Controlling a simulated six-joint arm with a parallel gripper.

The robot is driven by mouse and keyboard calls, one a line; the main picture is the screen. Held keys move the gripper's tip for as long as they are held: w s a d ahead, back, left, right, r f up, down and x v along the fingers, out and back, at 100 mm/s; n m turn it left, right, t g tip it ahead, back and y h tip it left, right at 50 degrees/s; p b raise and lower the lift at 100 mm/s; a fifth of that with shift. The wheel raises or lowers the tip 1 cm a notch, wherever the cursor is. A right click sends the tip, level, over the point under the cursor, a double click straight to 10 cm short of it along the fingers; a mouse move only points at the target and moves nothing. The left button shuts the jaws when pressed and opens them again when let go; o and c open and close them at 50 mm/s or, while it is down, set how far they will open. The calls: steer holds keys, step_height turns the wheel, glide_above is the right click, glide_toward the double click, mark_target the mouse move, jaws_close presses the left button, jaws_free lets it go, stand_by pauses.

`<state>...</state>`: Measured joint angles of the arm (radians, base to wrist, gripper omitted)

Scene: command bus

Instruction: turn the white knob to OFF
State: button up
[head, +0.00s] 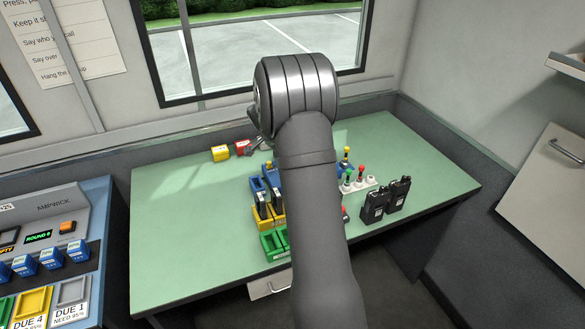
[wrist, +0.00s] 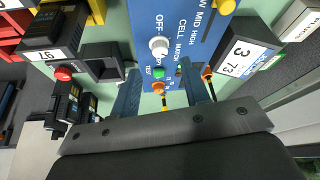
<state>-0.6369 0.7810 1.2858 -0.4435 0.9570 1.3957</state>
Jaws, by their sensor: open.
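I cannot tell which way the knob points. My gripper (wrist: 159,67) is open and empty. Its fingertips straddle the panel's lower part, just below the knob in the picture and apart from it. In the head view my arm hides the panel and the knob.
Two black radios (head: 386,200) stand on the green table (head: 165,215), whose left part is clear.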

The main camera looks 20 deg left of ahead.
steer(key=shift+x, duration=2.65)
jaws_close()
